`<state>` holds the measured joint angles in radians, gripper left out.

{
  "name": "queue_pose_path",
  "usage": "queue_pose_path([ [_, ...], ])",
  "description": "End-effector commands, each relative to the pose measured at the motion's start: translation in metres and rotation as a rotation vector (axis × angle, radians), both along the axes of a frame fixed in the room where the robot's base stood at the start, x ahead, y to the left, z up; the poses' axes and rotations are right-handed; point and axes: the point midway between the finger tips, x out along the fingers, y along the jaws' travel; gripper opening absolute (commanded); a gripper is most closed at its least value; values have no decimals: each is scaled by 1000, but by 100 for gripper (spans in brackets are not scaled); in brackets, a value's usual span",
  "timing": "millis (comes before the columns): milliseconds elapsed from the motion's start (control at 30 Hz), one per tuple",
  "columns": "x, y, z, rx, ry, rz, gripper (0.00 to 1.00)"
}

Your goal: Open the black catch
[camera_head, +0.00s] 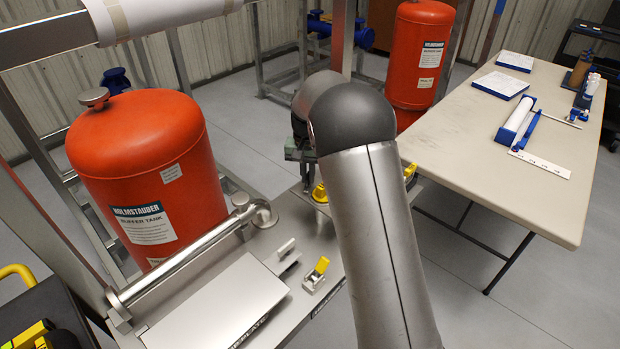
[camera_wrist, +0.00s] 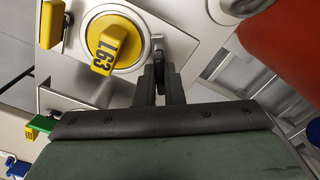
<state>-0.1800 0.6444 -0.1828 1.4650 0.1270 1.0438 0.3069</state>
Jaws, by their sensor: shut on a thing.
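In the wrist view my gripper (camera_wrist: 161,78) has its two dark fingers close together at the right edge of a yellow knob (camera_wrist: 104,46) with a number on it. The fingers are shut on a small dark catch (camera_wrist: 157,46) beside the knob's round metal plate. Most of the catch is hidden between the fingertips, so its exact position is hard to tell.
An orange-red buffer tank (camera_head: 150,180) stands left of my arm, with a metal pipe (camera_head: 185,255) in front. A yellow-handled clamp (camera_head: 318,270) sits on the metal skid. A table (camera_head: 450,150) stands at the right. In the wrist view a green part (camera_wrist: 42,123) shows at left.

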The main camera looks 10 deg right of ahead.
Motion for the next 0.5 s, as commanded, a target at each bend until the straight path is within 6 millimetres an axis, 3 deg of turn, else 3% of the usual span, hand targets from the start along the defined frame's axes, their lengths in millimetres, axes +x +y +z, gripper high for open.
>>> queue_pose_path([
  [200, 0, 0, 1, -1, -1, -201, 0],
  [500, 0, 0, 0, 0, -1, -222, 0],
])
